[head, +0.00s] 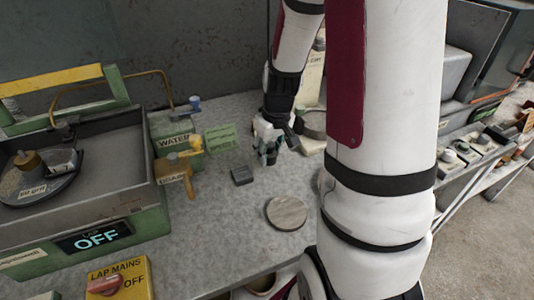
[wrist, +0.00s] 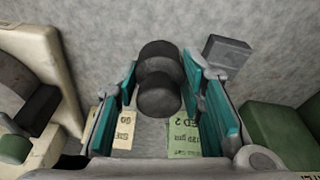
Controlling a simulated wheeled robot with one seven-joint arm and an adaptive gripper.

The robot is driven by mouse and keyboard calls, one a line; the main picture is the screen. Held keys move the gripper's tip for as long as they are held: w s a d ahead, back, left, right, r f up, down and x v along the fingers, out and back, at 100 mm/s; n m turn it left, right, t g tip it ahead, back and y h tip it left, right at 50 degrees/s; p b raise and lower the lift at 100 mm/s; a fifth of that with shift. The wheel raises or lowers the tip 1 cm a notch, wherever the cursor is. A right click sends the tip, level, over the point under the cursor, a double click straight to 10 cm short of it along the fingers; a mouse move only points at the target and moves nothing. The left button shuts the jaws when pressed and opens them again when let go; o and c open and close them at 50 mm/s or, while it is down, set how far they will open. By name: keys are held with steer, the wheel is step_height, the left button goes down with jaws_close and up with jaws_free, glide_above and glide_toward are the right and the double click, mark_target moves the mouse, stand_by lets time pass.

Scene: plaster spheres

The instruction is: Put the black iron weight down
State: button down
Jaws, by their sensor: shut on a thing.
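The black iron weight (wrist: 160,95) is dark and round with a knob-like top. It sits between the teal fingers of my gripper (wrist: 159,75) in the wrist view, and the gripper is shut on it. In the head view my gripper (head: 269,150) points down at the back of the grey bench (head: 235,220). The weight is mostly hidden there by the fingers. I cannot tell whether its base touches the bench.
A small dark block (head: 242,176) lies left of my gripper; the wrist view also shows it (wrist: 226,52). A round disc (head: 287,213) lies nearer the front. The green lap machine (head: 100,235) and yellow tap (head: 190,155) stand left. Bench between block and front edge is clear.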

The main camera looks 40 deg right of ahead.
steer(key=shift+w+d+f, duration=0.1)
steer(key=shift+w+d, duration=0.3)
steer(key=shift+w, duration=0.25)
steer(key=shift+w+d, duration=0.4)
steer(key=shift+w, duration=0.25)
steer(key=shift+w+d+f, duration=0.15)
steer(key=shift+w+f, duration=0.05)
steer(key=shift+s+x, duration=0.15)
steer(key=shift+x, duration=0.6)
steer(key=shift+s+x, duration=0.15)
steer(key=shift+x, duration=0.6)
steer(key=shift+f, duration=0.25)
steer(key=c, duration=1.1)
jaws_free()
steer(key=shift+o, duration=0.2)
